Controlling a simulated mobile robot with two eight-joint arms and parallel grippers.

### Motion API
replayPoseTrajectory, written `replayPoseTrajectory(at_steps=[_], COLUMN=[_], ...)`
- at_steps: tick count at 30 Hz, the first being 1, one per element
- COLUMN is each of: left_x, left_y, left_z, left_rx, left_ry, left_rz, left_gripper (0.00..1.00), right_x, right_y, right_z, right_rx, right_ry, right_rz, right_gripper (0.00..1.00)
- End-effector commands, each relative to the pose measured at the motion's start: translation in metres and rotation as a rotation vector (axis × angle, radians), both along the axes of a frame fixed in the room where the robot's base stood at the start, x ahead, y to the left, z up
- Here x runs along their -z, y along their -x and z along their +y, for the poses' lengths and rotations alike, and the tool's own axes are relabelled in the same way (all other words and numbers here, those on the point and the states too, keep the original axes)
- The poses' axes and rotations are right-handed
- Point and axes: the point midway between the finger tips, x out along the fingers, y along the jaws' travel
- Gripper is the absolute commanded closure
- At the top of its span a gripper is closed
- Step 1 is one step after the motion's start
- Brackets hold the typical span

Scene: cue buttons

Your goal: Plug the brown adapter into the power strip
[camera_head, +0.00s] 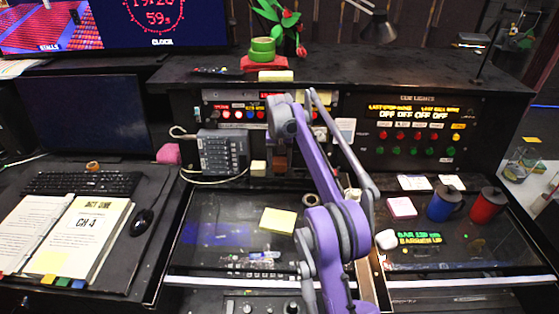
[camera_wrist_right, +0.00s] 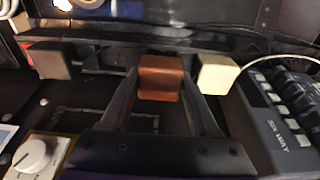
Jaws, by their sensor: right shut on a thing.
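The brown adapter (camera_wrist_right: 160,78) is a small block between the two fingertips of my right gripper (camera_wrist_right: 160,92) in the right wrist view. The gripper is shut on it. In the head view, my right gripper (camera_head: 281,146) is at the back middle of the desk, below the button panel, with the brown adapter (camera_head: 280,161) under it. My left gripper is not in view.
A cream block (camera_wrist_right: 218,76) stands close right of the adapter, with a dark block (camera_wrist_right: 52,60) to its left. Mugs (camera_head: 440,206) stand at the right.

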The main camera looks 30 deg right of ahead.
Motion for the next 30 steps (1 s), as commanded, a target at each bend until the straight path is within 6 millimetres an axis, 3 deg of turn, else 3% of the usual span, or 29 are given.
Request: replayPoseTrajectory(at_steps=[27,28,30], left_x=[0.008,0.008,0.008], left_y=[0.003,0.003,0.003], left_z=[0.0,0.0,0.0], left_rx=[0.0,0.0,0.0], left_ry=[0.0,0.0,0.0], left_rz=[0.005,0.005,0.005], left_gripper=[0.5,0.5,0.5], right_x=[0.02,0.02,0.02], right_y=[0.0,0.0,0.0], right_z=[0.0,0.0,0.0], right_rx=[0.0,0.0,0.0], right_ry=[0.0,0.0,0.0], right_rz=[0.0,0.0,0.0], right_gripper=[1.0,0.35,0.22])
